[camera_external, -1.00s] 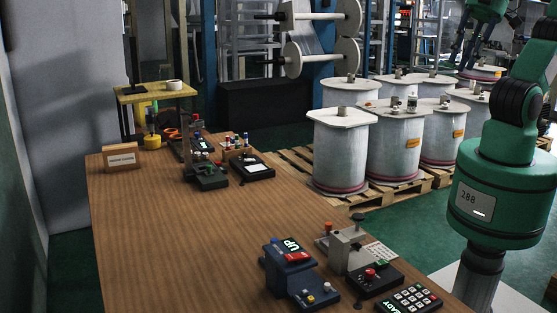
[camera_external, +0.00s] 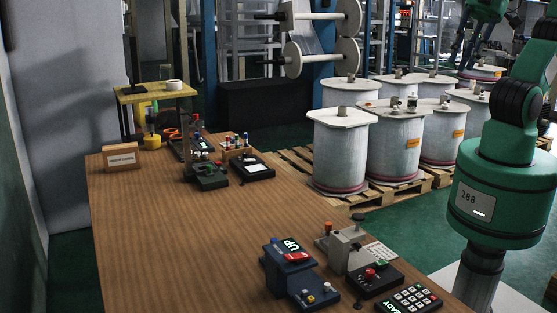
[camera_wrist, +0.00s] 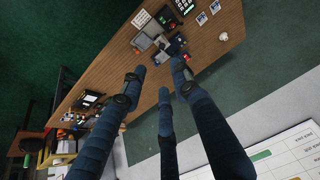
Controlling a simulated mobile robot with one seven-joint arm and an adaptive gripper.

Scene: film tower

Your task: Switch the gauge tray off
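No label in view clearly reads gauge tray, so I cannot tell which device it is. At the far end of the wooden table stand a low dark tray with small upright pieces (camera_external: 192,146), a dark green device (camera_external: 207,176) and a black unit with a pale panel (camera_external: 256,168). A small sign (camera_external: 121,159) stands left of them; its text is too small to read surely. My gripper (camera_external: 464,42) hangs high at the upper right, far from these devices. In the wrist view my gripper (camera_wrist: 160,80) has its dark blue fingers spread, with nothing between them.
Nearer on the table are a blue device with a lit "UP" display (camera_external: 290,250), a grey device with a red button (camera_external: 362,262) and a lit keypad (camera_external: 410,300). The table's middle (camera_external: 200,235) is clear. Large white drums (camera_external: 342,150) stand on pallets behind.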

